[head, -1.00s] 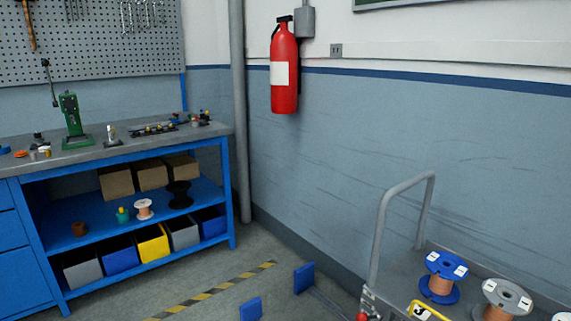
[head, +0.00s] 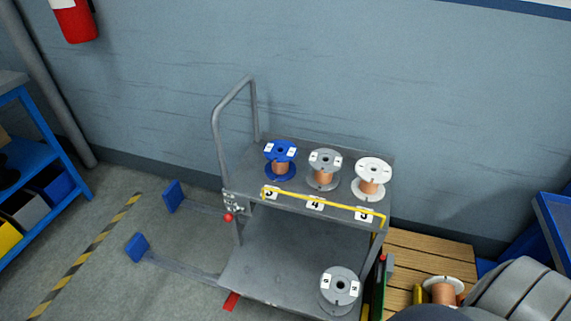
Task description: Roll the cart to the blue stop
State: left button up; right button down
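The grey cart (head: 290,250) stands against the wall in the middle of the head view. Its tubular handle (head: 216,125) rises at its left end. A blue spool, a grey spool and a white spool of copper wire stand on its top shelf, and another grey spool (head: 340,288) is on the lower shelf. The blue stop (head: 172,196) is a pair of blue blocks on the floor left of the cart, the nearer one (head: 137,247) in front. Floor rails run from them towards the cart, with a gap between. A grey rounded arm part of mine covers the lower right corner. Neither gripper shows.
A yellow bar (head: 320,202) runs along the top shelf's front edge. A red piece (head: 231,301) lies at the cart's lower left. A wooden pallet (head: 430,252) with a copper spool is on the right. A blue workbench (head: 45,157) is on the left. Floor left of the blocks is clear.

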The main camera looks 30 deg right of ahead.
aim_at(281, 256)
jog(key=z, duration=1)
